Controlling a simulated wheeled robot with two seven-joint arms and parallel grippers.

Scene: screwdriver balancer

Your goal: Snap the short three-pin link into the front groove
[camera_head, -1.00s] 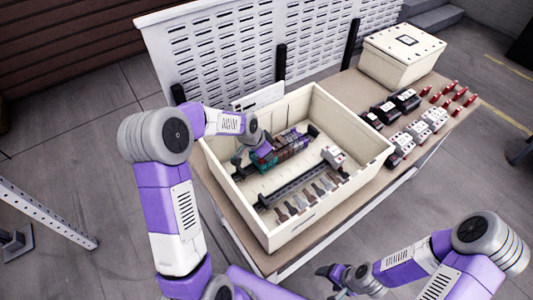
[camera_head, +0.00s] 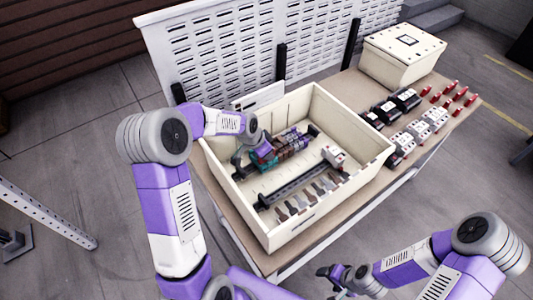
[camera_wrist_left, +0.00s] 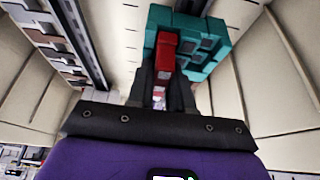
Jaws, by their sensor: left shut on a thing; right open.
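My left gripper (camera_head: 262,152) reaches into the cream box (camera_head: 222,180), over the back row of modules. In the left wrist view its dark fingers (camera_wrist_left: 165,85) are shut on a small red piece (camera_wrist_left: 166,48), probably the short link. The red piece is in front of a teal block (camera_wrist_left: 207,45) with recesses; I cannot tell whether they touch. The teal block also shows in the head view (camera_head: 265,159). The link's pins and the front groove cannot be made out. My right gripper (camera_head: 335,275) is open and empty, outside the box at the lower right.
A dark rail (camera_head: 290,187) with a white module (camera_head: 333,155) at its right end crosses the box. Several tabs line the front side. Black and white breakers (camera_head: 403,98), red pieces (camera_head: 459,94) and a lidded cream box (camera_head: 400,55) stand on the table to the right.

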